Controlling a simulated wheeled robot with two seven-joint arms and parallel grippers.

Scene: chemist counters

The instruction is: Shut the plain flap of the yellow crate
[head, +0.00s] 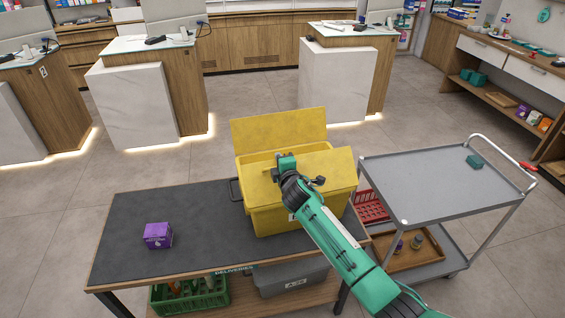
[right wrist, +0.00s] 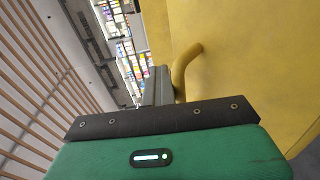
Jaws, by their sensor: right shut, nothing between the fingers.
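The yellow crate (head: 276,219) stands on the dark table top. Its far flap (head: 278,129) stands up, with no handle showing on its face. Its near flap (head: 336,169) is raised and tilted, partly hidden behind my right arm. In the right wrist view a yellow panel (right wrist: 240,50) with a yellow loop handle (right wrist: 184,70) is close; I cannot tell which flap it is. My right gripper (head: 286,164) is over the crate's opening, beside the near flap, shut and empty. Its grey fingers also show in the right wrist view (right wrist: 159,87). My left gripper is not in view.
A purple box (head: 158,235) sits on the left of the table (head: 200,219). A grey trolley (head: 425,186) stands close on the right, with a red basket (head: 369,206) on its lower shelf. Below the table are a green crate (head: 188,299) and a grey bin (head: 292,278).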

